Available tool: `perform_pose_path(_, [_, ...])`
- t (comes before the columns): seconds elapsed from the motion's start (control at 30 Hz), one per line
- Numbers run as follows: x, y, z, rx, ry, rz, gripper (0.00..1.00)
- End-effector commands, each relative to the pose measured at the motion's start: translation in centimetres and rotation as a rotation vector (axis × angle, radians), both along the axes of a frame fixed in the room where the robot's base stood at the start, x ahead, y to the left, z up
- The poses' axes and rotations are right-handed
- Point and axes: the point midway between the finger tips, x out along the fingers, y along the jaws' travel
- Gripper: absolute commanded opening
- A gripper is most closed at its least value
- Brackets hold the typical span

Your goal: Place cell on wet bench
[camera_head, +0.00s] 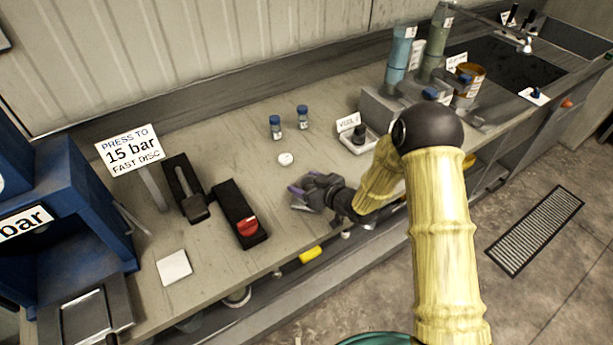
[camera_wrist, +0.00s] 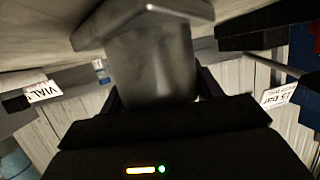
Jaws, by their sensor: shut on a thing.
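My gripper (camera_head: 308,190) is in the middle of the head view, over the front part of the long grey worktop (camera_head: 235,130). It is shut on a dark grey metal piece with a wide flange, which I take to be the cell (camera_wrist: 155,65). In the wrist view the cell fills the space between the fingers, with its flange close to the worktop surface. I cannot tell whether it touches the worktop. In the head view my gripper and arm hide most of it.
A labelled vial tray (camera_head: 357,138) is to the right. A black block with a red knob (camera_head: 240,214) and a blue press (camera_head: 85,205) stand left. A dark sink (camera_head: 510,70) is far right.

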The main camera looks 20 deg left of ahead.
Motion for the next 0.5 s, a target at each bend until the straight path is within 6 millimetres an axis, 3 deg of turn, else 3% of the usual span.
perform_pose_path(0.33, [0.13,0.11,0.07,0.006,-0.007,0.000,0.00])
perform_pose_path(0.37, [0.02,0.00,-0.27,0.000,0.000,-0.001,0.66])
perform_pose_path(0.47, [0.01,-0.01,-0.19,0.000,0.000,-0.001,0.86])
perform_pose_path(0.5, [0.01,-0.01,-0.19,0.000,0.000,-0.001,0.86])
